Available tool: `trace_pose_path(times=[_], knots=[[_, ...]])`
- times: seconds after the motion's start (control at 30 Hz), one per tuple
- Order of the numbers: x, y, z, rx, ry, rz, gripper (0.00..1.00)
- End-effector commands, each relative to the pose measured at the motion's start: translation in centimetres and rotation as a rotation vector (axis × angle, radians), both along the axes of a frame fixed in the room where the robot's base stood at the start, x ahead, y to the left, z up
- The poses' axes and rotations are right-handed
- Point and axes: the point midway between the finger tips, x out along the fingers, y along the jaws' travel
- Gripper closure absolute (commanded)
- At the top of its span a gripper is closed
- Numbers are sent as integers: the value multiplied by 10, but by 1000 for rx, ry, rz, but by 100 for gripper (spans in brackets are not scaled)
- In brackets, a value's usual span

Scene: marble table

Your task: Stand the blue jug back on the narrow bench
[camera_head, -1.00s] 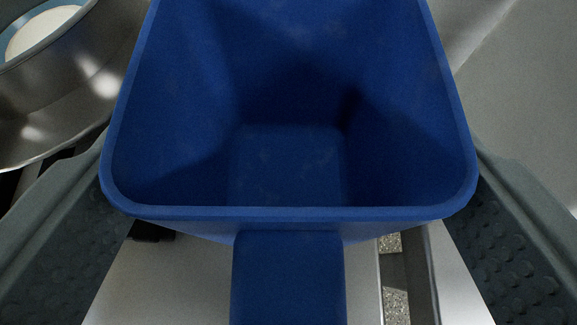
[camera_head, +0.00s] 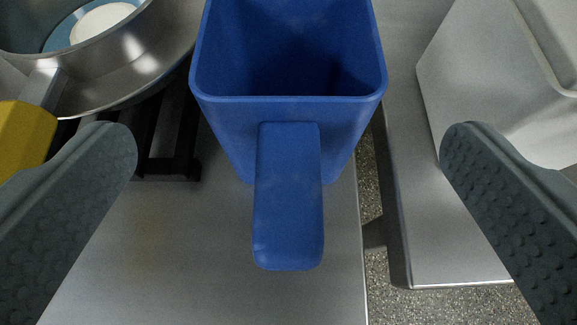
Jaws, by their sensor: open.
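The blue jug (camera_head: 288,140) is at the top centre, open mouth up and handle (camera_head: 288,200) towards me. It looks upright on the grey metal surface (camera_head: 200,260), close to that surface's right edge. Its underside is hidden, so I cannot tell exactly how its base sits. I cannot tell whether this surface is the narrow bench. My gripper (camera_head: 288,145) is open, with one finger at the left and one at the right. Both fingers are apart from the jug, and nothing is between them but the handle's side of the view.
A metal pan (camera_head: 125,75) holding a blue-and-white round item (camera_head: 100,22) is on a black grate (camera_head: 170,150) at the left. A yellow handle (camera_head: 22,138) lies near my left finger. A gap over speckled floor (camera_head: 378,290) separates a second metal surface (camera_head: 440,265) bearing a pale box (camera_head: 490,90).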

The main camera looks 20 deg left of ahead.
Motion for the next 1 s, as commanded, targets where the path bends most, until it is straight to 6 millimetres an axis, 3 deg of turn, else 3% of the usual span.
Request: trace_pose_path(times=[0.33,0.83,1.0], knots=[[-41,-12,23,0,1,0,1],[-51,-16,30,1,-3,-1,1],[-76,-40,50,10,-36,-23,1]])
